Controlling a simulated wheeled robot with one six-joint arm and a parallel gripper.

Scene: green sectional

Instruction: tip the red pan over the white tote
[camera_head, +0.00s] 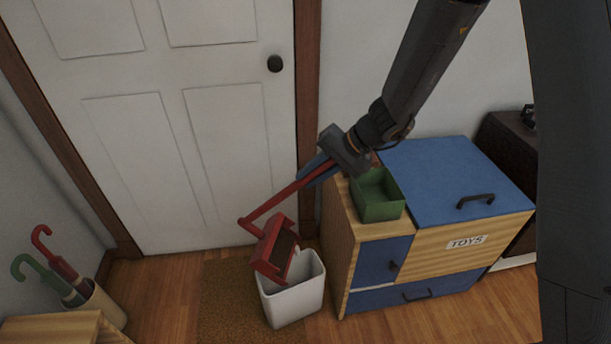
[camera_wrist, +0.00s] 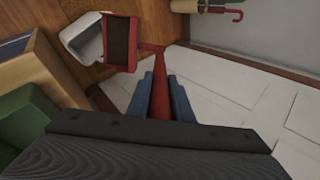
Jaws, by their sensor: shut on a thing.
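The red pan (camera_head: 267,252) is a dustpan-like scoop with a long red handle. It hangs at the upper left of the white tote (camera_head: 293,301), tilted, and hides part of the tote's opening. My gripper (camera_head: 316,170) is shut on the handle, up and to the right of the pan. In the wrist view, the blue fingers (camera_wrist: 162,100) hold the red handle between them. The pan's dark inside (camera_wrist: 120,42) faces the camera there, overlapping the right side of the white tote (camera_wrist: 84,40). I cannot tell whether the pan touches the tote or holds anything.
A blue-topped toy cabinet (camera_head: 443,180) stands to the right, with a green bin (camera_head: 378,205) on its left end. A brown mat (camera_head: 222,305) lies by the white door (camera_head: 180,110). An umbrella stand (camera_head: 103,308) is at the lower left.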

